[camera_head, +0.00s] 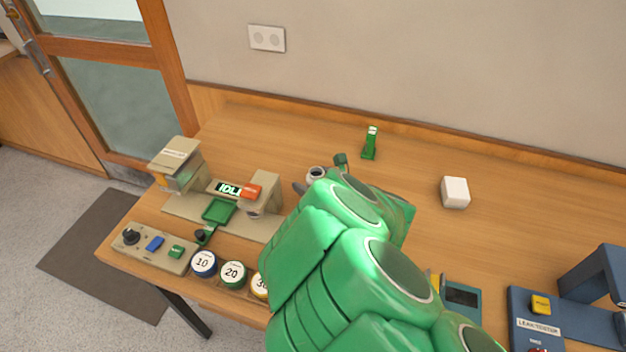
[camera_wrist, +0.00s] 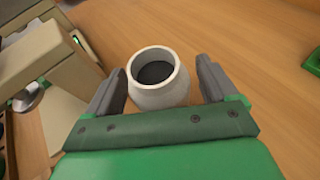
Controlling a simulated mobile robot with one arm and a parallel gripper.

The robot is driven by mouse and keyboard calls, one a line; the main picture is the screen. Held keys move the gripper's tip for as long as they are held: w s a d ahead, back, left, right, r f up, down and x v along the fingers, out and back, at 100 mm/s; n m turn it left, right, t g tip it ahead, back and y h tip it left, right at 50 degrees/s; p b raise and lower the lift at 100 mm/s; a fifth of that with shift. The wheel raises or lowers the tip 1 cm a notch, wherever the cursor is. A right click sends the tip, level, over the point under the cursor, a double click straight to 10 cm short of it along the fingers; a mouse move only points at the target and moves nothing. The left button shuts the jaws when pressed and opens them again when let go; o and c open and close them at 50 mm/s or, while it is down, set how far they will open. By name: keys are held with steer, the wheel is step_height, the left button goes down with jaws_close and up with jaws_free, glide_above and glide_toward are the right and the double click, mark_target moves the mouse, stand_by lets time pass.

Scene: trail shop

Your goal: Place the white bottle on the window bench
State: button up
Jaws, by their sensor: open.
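A white bottle (camera_wrist: 160,96) with a round dark opening stands upright on the wooden table; its top also shows in the head view (camera_head: 316,172), the rest hidden behind my green arm. My gripper (camera_wrist: 163,78) is open, with one dark finger on each side of the bottle. I see a gap at the right finger; at the left finger, I cannot tell touching from near. I cannot pick out a window bench for certain in these views.
A beige machine (camera_head: 180,208) with a small display stands left of the bottle. Round numbered weights (camera_head: 233,274) line the front edge. A green stapler-like item (camera_head: 370,143) and a white block (camera_head: 455,192) stand farther back. A blue device (camera_head: 560,320) is at right.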

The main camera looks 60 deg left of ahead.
steer(key=shift+v, duration=1.65)
